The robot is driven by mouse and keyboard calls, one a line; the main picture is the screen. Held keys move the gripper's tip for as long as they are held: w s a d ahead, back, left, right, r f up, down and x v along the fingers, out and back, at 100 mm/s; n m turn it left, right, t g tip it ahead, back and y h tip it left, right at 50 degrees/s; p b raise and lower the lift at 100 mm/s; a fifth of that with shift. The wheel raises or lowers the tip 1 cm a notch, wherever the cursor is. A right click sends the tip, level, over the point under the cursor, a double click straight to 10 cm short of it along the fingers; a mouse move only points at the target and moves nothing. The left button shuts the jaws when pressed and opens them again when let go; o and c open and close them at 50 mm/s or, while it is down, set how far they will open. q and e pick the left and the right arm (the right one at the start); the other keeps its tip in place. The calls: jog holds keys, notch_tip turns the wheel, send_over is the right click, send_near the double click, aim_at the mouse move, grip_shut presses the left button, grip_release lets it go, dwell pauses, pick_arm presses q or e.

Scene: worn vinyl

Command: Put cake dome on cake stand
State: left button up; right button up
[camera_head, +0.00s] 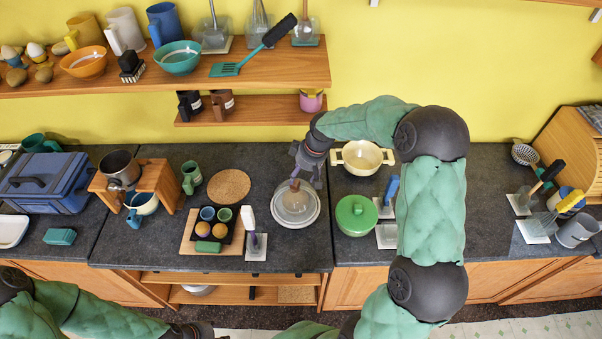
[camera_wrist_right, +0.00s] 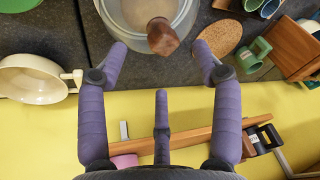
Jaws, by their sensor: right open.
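The clear cake dome (camera_head: 293,201) with a brown wooden knob is on the counter right of the cork mat, and it appears to sit on the pale round cake stand (camera_head: 309,221). The stand is mostly hidden beneath it. My right gripper (camera_head: 300,178) is open just above and behind the dome. In the right wrist view the knob of the dome (camera_wrist_right: 163,36) lies just past the open fingertips of the right gripper (camera_wrist_right: 160,49), between them and apparently untouched. My left gripper (camera_head: 195,330) is partly cut off at the bottom edge.
A cream pot (camera_head: 362,158) and a green lidded pot (camera_head: 357,216) stand right of the dome. A cork mat (camera_head: 229,187) and a board with cups (camera_head: 187,243) are to its left. A low shelf (camera_head: 250,109) hangs behind my right gripper.

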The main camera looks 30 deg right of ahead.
jog(key=shift+p+v, duration=0.55)
jog(key=shift+v, duration=0.65)
jog(key=v, duration=1.2)
